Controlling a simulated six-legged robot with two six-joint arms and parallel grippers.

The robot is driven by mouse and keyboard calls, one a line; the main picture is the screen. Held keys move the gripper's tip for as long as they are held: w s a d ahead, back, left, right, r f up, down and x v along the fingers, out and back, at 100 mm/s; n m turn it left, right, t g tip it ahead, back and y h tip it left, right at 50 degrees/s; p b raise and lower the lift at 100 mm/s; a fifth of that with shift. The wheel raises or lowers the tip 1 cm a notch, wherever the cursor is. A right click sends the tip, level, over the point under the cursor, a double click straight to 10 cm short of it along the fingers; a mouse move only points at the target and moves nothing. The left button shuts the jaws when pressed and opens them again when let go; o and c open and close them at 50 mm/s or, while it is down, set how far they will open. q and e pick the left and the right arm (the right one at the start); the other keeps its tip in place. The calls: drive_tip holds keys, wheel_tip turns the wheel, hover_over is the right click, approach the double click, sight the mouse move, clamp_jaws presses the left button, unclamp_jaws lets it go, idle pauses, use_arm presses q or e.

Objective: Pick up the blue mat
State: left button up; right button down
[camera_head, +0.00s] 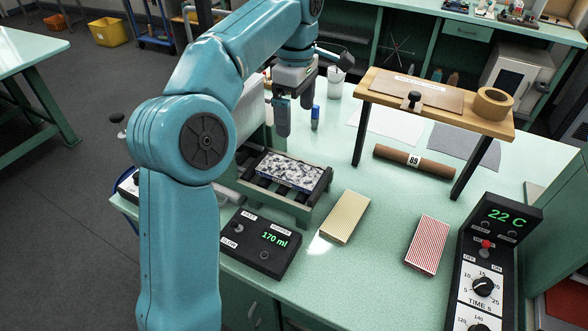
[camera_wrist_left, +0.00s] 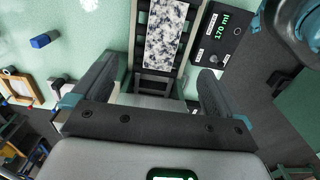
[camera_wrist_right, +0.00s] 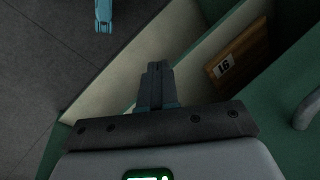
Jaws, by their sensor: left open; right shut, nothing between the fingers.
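A mat with a white, black and grey-blue speckled top and a blue side edge (camera_head: 290,171) lies flat in a green-grey frame with dark slats (camera_head: 312,202). It is the only mat showing blue, and it also shows in the left wrist view (camera_wrist_left: 167,32). My left gripper (camera_head: 283,118) is open and empty, above and behind the frame in the head view. In the left wrist view its two fingers (camera_wrist_left: 148,88) are wide apart, with the mat beyond them. My right gripper (camera_wrist_right: 157,68) is shut and empty, near a green cabinet, and is not in the head view.
A yellow-striped mat (camera_head: 345,216) and a red-striped mat (camera_head: 428,244) lie to the right. A black box reading 170 ml (camera_head: 262,243) stands in front of the frame. A wooden stand (camera_head: 435,100) with black legs is behind, over a brown roll (camera_head: 413,162). A timer panel (camera_head: 484,285) is at right.

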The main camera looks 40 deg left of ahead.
use_arm(q)
drive_tip(key=b, duration=0.2)
hover_over(294, 172)
drive_tip(key=f, duration=0.9)
drive_tip(key=shift+w+a+f, duration=0.15)
drive_tip(key=shift+w+a, duration=0.05)
drive_tip(key=shift+w+d+f, duration=0.15)
drive_tip(key=shift+f, duration=0.45)
drive_tip(key=f, duration=0.4)
drive_tip(key=shift+s+f+b, duration=0.3)
drive_tip(key=shift+s, duration=0.1)
drive_tip(key=shift+w+d+f, duration=0.1)
drive_tip(key=shift+w+f, duration=0.1)
drive_tip(key=shift+f, duration=0.05)
drive_tip(key=shift+s, duration=0.15)
drive_tip(key=c, duration=1.1)
drive_tip(key=shift+r, duration=0.1)
drive_tip(key=shift+c, duration=0.2)
